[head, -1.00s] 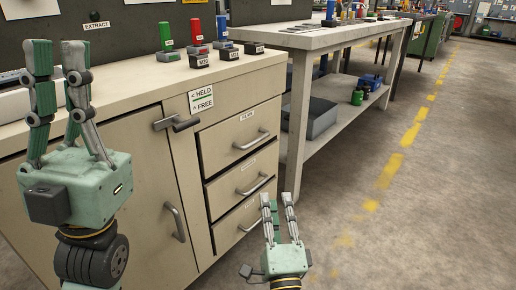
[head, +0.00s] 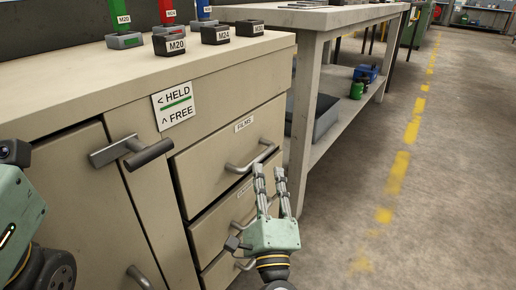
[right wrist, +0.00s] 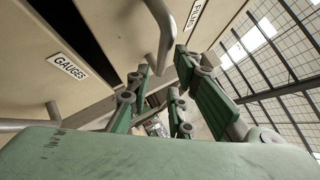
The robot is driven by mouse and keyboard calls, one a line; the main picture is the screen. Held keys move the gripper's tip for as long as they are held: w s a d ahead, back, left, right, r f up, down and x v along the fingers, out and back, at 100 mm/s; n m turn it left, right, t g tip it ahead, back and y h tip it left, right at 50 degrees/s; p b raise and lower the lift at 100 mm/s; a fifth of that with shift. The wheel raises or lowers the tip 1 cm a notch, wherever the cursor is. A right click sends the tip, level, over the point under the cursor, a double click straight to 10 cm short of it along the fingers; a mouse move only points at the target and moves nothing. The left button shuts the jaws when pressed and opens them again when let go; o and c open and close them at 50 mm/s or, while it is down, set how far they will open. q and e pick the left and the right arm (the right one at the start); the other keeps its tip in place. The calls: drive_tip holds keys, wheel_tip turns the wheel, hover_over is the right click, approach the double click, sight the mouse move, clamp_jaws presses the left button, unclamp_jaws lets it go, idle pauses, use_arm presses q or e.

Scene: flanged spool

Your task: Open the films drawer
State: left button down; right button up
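The films drawer (head: 222,150) is the top drawer of the beige cabinet, labelled FILMS, and looks shut. Its bar handle (head: 240,168) also shows in the right wrist view (right wrist: 163,30). My right gripper (head: 268,170) is open at the right end of this handle. In the right wrist view the handle comes down ahead of and between the spread fingers; I cannot tell whether they touch it. A latch lever (head: 120,150) on the cabinet front lies sideways, below a HELD/FREE sign (head: 175,105). My left gripper (head: 18,215) is cut off at the left edge, its fingers not visible.
Below are further drawers, one labelled GAUGES (right wrist: 68,66), with handles close to my right gripper. A cupboard door (head: 75,210) is left of the drawers. A workbench (head: 325,20) stands behind; floor at right is clear.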

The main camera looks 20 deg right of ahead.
sight(263, 152)
drive_tip(key=x, duration=0.6)
drive_tip(key=shift+w+d+r, duration=0.15)
drive_tip(key=shift+w+r, duration=0.05)
drive_tip(key=shift+w, duration=0.05)
drive_tip(key=shift+c, duration=0.6)
clamp_jaws()
